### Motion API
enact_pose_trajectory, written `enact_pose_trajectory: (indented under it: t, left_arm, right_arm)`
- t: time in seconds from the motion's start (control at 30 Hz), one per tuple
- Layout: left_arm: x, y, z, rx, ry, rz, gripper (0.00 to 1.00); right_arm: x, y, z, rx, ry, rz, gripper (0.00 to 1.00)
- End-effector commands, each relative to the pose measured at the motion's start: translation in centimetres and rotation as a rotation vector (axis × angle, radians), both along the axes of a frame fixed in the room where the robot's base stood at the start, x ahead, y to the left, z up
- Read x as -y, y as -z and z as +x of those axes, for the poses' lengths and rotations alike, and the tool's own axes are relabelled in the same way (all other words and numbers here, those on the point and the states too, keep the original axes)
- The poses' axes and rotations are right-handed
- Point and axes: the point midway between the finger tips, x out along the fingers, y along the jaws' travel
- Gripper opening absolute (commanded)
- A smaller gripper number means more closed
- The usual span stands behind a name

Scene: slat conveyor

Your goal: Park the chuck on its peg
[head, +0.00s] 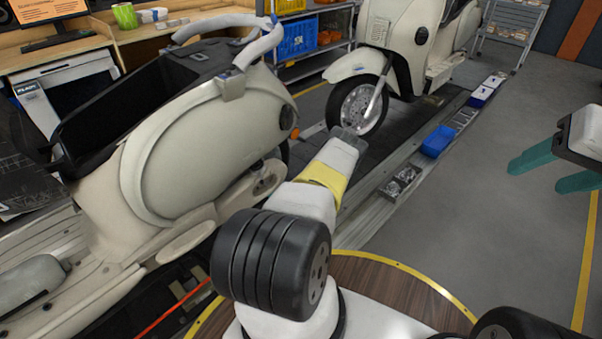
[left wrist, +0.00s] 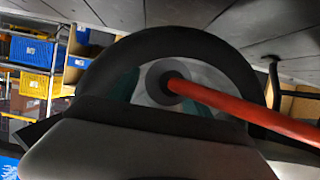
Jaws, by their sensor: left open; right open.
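A red hose or rod (left wrist: 245,112) runs in the left wrist view from the right edge to a dark round end on a grey disc (left wrist: 150,82). A black curved rim surrounds the disc. I cannot tell surely whether this is the chuck. Teal fingers of my left gripper (left wrist: 180,84) show partly on both sides of the disc, apart. The dark body in front hides much. In the head view my right gripper (head: 556,168) is open and empty over the grey floor at the right. I cannot make out a peg in either view.
A cream scooter (head: 205,150) fills the left of the head view. A second scooter (head: 395,50) stands behind on the conveyor line. A blue bin (head: 438,141) and metal parts (head: 401,182) lie along its edge. The floor (head: 480,200) at right is clear.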

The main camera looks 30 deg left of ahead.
Motion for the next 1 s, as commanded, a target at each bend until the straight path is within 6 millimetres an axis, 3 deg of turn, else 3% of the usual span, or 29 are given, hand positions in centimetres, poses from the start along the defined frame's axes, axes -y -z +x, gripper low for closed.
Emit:
enact_pose_trajectory:
  t: [0.07,0.33,1.0]
  left_arm:
    - [0.0,0.0,0.0,-0.001,0.001,0.0,0.54]
    - [0.0,0.0,0.0,-0.001,0.001,0.0,0.01]
    - [1.5,0.0,-0.3,-0.001,0.001,0.0,0.0]
  right_arm:
    - [0.0,0.0,0.0,0.0,0.0,0.0,0.59]
    - [0.0,0.0,0.0,0.0,0.0,0.0,0.59]
    - [0.0,0.0,0.0,0.0,0.0,0.0,0.59]
